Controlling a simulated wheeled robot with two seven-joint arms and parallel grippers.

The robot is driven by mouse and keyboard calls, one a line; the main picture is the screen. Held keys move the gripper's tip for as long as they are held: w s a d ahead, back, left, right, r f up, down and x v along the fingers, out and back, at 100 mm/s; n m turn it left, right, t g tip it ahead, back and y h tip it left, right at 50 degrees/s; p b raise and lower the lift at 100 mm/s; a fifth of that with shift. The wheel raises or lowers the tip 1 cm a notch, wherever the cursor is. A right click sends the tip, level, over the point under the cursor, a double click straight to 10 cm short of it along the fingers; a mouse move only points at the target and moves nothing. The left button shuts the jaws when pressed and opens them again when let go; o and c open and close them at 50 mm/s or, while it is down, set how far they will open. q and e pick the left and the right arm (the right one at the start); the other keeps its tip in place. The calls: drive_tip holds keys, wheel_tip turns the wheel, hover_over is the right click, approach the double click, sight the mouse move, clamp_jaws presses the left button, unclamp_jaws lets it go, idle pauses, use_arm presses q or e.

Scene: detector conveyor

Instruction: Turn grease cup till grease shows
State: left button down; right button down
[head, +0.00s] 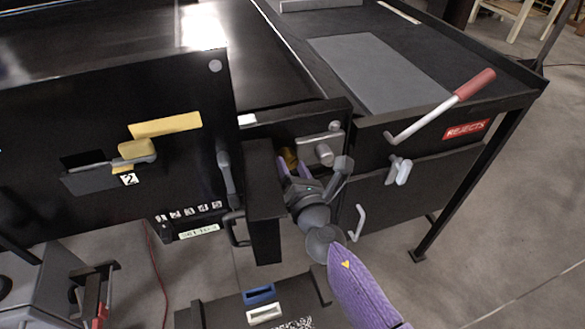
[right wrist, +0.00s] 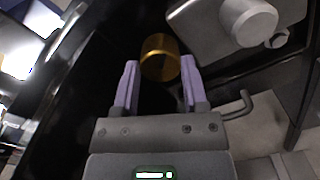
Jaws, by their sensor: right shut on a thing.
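The grease cup (right wrist: 160,58) is a round brass-coloured cap, seen in the right wrist view between my purple fingertips. It also shows in the head view as a small yellow patch (head: 289,158) in the recess beside the black open door. My right gripper (right wrist: 158,80) is shut on the cup, its two fingers on either side of it. In the head view my right gripper (head: 292,168) reaches in from below and covers most of the cup. I cannot make out any grease at the cup. My left gripper is not in view.
A grey block with a round knob (head: 323,153) sits just right of the cup. The black door edge (head: 264,205) stands close on the left. A red-handled crank (head: 474,84) and a REJECTS label (head: 466,130) are further right. A black tray (head: 210,313) lies below.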

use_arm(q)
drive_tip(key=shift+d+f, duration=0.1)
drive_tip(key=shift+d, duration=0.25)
use_arm(e)
drive_tip(key=shift+f+m, duration=0.1)
drive_tip(key=shift+m, duration=0.3)
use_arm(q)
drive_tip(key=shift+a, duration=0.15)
use_arm(e)
drive_tip(key=shift+c, duration=2.3)
unclamp_jaws()
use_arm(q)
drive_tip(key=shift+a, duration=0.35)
use_arm(e)
drive_tip(key=o, duration=0.3)
drive_tip(key=shift+o, duration=0.2)
drive_tip(key=shift+s, duration=0.1)
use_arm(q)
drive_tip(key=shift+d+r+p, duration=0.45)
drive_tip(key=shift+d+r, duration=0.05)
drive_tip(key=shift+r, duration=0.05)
use_arm(e)
drive_tip(key=v, duration=0.9)
drive_tip(key=shift+s+d, duration=0.15)
drive_tip(key=shift+s, duration=0.2)
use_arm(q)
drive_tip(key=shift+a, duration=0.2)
